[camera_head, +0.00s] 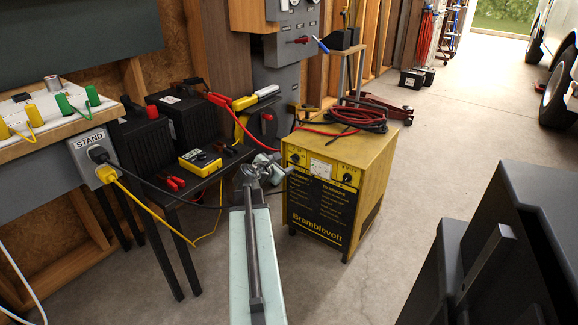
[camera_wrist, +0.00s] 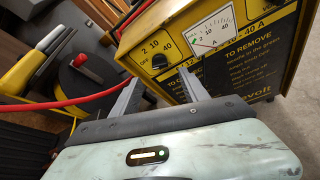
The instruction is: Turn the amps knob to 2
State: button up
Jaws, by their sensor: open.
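The yellow charger (camera_head: 322,195) marked Bramblevolt stands on the floor. In the wrist view, a dark knob (camera_wrist: 160,61) sits on its yellow panel (camera_wrist: 233,62) under the printed marks 2, 10 and 40. In the head view this left-hand knob (camera_head: 295,158) is small, and a second knob (camera_head: 347,178) is at the right. A white ammeter (camera_wrist: 212,30) lies between them. My gripper (camera_wrist: 158,88) is open and empty, its fingers apart below the left knob in the wrist view. I cannot tell whether they touch it, or where the knob points.
Red and black cables (camera_head: 352,119) lie coiled on the charger's top. A red cable (camera_wrist: 70,101) passes left of my fingers. A dark bench (camera_head: 165,190) with a yellow meter (camera_head: 200,162) stands left. Open floor (camera_head: 420,165) lies to the charger's right.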

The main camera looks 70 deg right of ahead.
aim_at(293, 160)
jog(key=b+x, duration=0.2)
jog(key=x, duration=0.5)
jog(key=shift+d+f, duration=0.15)
jog(key=shift+d, duration=0.05)
grip_shut()
